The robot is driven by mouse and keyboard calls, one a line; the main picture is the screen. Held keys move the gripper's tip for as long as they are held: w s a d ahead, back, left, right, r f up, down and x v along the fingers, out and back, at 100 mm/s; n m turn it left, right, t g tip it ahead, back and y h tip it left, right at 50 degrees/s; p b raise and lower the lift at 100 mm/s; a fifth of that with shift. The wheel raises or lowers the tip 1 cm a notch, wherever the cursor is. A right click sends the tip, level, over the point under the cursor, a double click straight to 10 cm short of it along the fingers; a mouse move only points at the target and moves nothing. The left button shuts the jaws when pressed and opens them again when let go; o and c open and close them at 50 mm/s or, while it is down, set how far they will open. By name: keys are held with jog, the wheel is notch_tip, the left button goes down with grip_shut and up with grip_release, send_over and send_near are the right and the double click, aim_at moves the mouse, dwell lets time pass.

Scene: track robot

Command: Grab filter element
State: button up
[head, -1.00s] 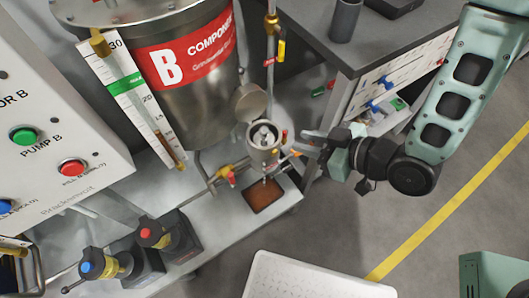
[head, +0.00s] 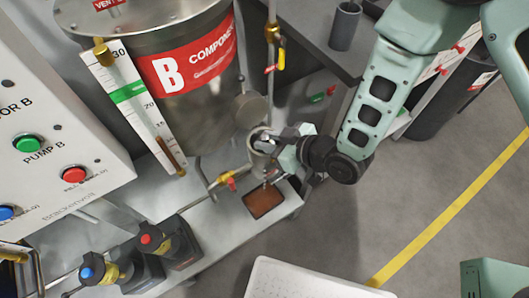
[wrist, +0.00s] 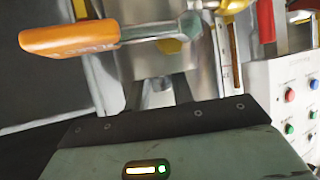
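The open-topped metal filter housing (head: 259,162) stands on the pipework in front of the large drum. The filter element (head: 264,145) shows as a small pale shape in its mouth, partly hidden by my fingers. My gripper (head: 277,141) reaches in from the right, with its fingertips over the housing mouth. In the wrist view the two dark fingers (wrist: 158,92) stand apart, with grey metal showing between them. I cannot make out contact with the element.
An orange handle (wrist: 70,36) lies close across the wrist view's upper left. The drum (head: 190,95) stands behind the housing, and a red-handled valve (head: 228,182) is at its lower left. A brown tray (head: 264,198) is below. Open floor is at right.

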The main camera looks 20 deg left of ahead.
grip_shut()
jog(key=shift+r, duration=0.1)
